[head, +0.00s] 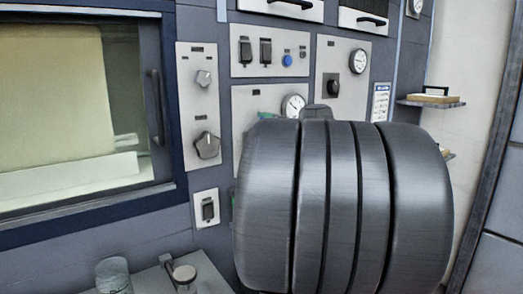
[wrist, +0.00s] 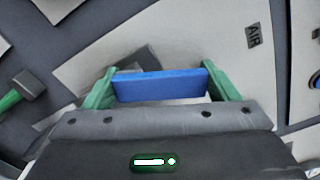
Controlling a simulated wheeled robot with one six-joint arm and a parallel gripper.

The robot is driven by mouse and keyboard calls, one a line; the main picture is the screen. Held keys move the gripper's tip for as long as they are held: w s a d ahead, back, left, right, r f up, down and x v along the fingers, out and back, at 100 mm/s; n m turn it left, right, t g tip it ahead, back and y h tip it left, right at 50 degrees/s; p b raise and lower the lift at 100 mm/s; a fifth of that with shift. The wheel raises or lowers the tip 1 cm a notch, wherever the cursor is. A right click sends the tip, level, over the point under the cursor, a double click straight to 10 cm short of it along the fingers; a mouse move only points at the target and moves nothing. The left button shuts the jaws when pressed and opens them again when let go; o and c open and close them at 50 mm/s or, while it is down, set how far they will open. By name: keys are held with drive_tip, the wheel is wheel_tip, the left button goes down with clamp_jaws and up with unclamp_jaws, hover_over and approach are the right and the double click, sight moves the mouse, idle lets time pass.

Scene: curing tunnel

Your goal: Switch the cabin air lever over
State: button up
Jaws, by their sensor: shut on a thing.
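In the wrist view a broad blue handle (wrist: 162,88) lies between the two green fingers of my gripper (wrist: 158,74). My gripper is shut on it. A dark grey block (wrist: 138,60) shows just behind the handle, against a pale panel. An "AIR" label (wrist: 253,36) is on the panel to the right, so I take the blue handle to be the cabin air lever. In the head view my dark arm hides the handle and most of my gripper. How far the lever is tilted cannot be told.
In the wrist view another lever with a green grip (wrist: 12,99) is at the left. In the head view, knobs (head: 207,146), rocker switches (head: 265,51), gauges (head: 293,105) and a window (head: 70,110) surround the work. A small shelf (head: 430,102) juts out at right.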

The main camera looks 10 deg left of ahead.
drive_tip(key=n+b, duration=0.3)
drive_tip(key=s+n+b, duration=0.1)
drive_tip(key=shift+a+n+b, duration=0.3)
drive_tip(key=shift+a+b, duration=0.1)
idle(0.4)
drive_tip(key=o, duration=1.3)
drive_tip(key=v, duration=1.3)
drive_tip(key=shift+s+d+r+b, duration=0.1)
drive_tip(key=shift+s+d+b, duration=0.15)
drive_tip(key=shift+b, duration=0.1)
drive_tip(key=shift+w+a, duration=0.1)
drive_tip(key=x, duration=1.3)
drive_tip(key=shift+w+a+p, duration=0.2)
drive_tip(key=shift+p, duration=0.1)
